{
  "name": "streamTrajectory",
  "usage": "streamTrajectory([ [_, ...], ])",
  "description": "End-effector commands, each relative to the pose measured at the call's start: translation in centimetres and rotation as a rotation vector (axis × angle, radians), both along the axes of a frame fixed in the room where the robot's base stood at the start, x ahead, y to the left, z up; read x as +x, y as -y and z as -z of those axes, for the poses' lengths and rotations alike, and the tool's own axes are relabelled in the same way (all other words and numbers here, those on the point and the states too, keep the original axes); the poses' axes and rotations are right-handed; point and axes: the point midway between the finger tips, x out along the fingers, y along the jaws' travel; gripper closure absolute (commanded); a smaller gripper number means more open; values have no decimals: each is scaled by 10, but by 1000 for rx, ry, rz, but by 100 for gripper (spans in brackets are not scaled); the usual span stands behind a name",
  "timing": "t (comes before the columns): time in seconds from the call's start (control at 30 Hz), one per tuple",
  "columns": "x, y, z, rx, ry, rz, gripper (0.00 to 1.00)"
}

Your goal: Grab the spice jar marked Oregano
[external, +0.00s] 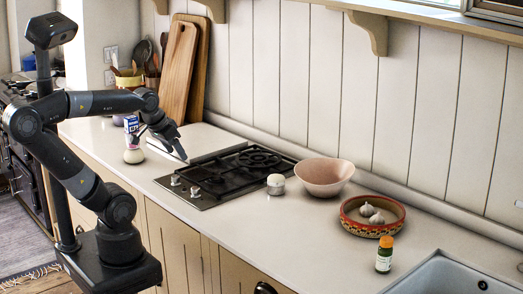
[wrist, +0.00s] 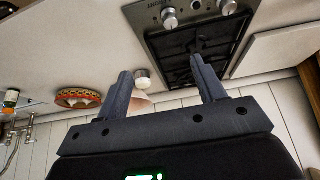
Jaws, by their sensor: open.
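A small jar with an orange cap and a green label (external: 384,257) stands upright on the counter at the lower right of the external view, beside the sink. Its label is too small to read, so I cannot confirm Oregano. It also shows at the far left edge of the wrist view (wrist: 10,101). My gripper (external: 166,150) is over the counter to the left of the hob, far from this jar. In the wrist view its two fingers (wrist: 161,68) are spread apart with nothing between them.
A patterned dish (external: 354,226) with garlic bulbs, a pink bowl (external: 324,174) and a small white lidded pot (external: 275,184) stand between the hob (external: 228,174) and the jar. The sink (external: 440,274) is at lower right.

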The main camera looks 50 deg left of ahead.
Motion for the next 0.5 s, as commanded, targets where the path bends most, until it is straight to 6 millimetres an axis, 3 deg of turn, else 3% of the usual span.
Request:
streamTrajectory([
  [0.17,17,9,-12,-19,-7,25,37],
  [0.37,72,41,-42,-73,-35,93,37],
  [0.5,114,73,-58,-102,-56,140,37],
])
